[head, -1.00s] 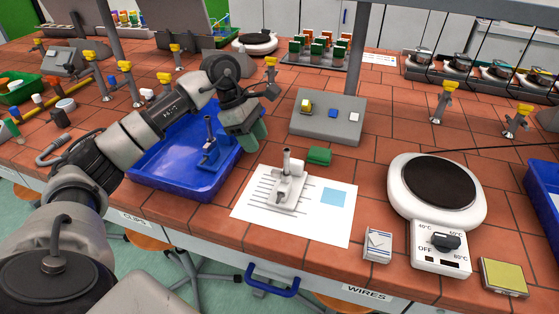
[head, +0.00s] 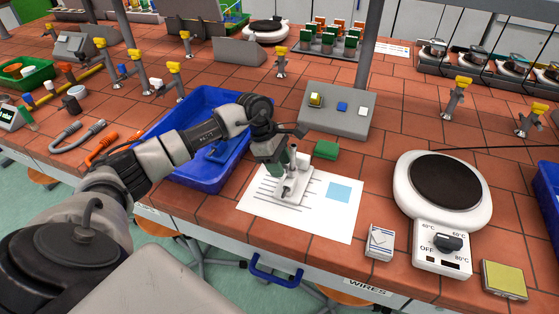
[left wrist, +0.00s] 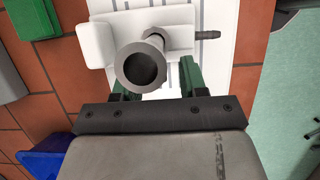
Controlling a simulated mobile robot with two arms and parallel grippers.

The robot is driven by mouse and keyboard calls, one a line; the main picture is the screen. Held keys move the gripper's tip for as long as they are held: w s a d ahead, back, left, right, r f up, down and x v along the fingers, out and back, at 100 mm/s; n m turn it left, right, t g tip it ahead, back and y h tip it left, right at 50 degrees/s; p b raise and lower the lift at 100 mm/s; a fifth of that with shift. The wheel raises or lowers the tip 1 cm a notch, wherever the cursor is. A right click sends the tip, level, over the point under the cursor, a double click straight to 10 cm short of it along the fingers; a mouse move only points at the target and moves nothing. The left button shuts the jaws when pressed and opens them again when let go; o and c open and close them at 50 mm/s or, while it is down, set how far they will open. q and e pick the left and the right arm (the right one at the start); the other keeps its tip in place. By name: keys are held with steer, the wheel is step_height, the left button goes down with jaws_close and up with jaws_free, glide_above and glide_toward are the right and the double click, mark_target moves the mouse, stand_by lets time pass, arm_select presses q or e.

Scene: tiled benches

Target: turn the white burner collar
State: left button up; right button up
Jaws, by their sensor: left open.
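A white burner (head: 293,187) with a grey upright tube stands on a white sheet (head: 323,218) near the bench's front. In the left wrist view I look down into the mouth of its tube (left wrist: 143,66), with the white base (left wrist: 97,42) beyond. My right gripper is out of view.
A blue tray (head: 160,128) holding a blue burner lies left, under my left arm. A green block (head: 326,150) and grey switch panel (head: 338,122) stand behind the sheet. A hotplate (head: 440,190) and small box (head: 379,240) are right.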

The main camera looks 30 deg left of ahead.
mark_target(286, 179)
arm_select(q)
steer(key=c, duration=0.7)
jaws_close()
